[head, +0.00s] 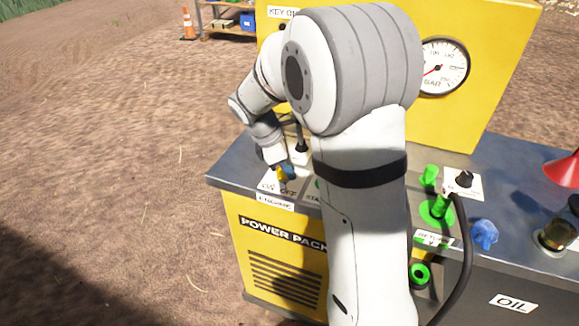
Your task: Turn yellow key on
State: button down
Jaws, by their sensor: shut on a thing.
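The yellow key (283,174) sits on the top left part of the power pack panel, just above a white ON/OFF label (278,187) and the ENGINE sign. Only a small yellow part of it shows, with a little blue beside it. My gripper (279,166) reaches down over the key from the upper left and is shut on it. My arm hides part of the panel to the right of the key, and the key's exact angle is too small to tell.
A black lever (301,145) stands close behind the gripper. Green fittings (437,211), a black knob (464,179), a blue knob (484,234) and a black hose lie to the right. A yellow panel with a gauge (442,67) rises behind. Open dirt ground lies left.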

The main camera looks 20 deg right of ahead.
jog(key=shift+s+m+p, duration=0.1)
jog(key=shift+m+p, duration=0.2)
jog(key=shift+a+r+m+g+p, duration=0.15)
jog(key=shift+m+g+p, duration=0.35)
jog(key=shift+m+p, duration=0.45)
jog(key=m+g+y+p, duration=0.1)
jog(key=m+p, duration=0.1)
jog(key=m, duration=0.1)
jog(key=shift+s+m, duration=0.15)
jog(key=shift+m, duration=0.2)
jog(key=m+y+p, duration=0.1)
jog(key=m, duration=0.1)
jog(key=m+g+p, duration=0.1)
jog(key=m, duration=0.2)
jog(key=shift+s+a+y, duration=0.1)
jog(key=shift+a+y, duration=0.1)
jog(key=shift+y, duration=0.2)
jog(key=shift+m, duration=0.4)
jog(key=c, duration=1.4)
grip_release()
jog(key=shift+o, duration=0.2)
jog(key=v, duration=0.7)
jog(key=shift+w+r, duration=0.2)
jog(key=shift+w, duration=0.05)
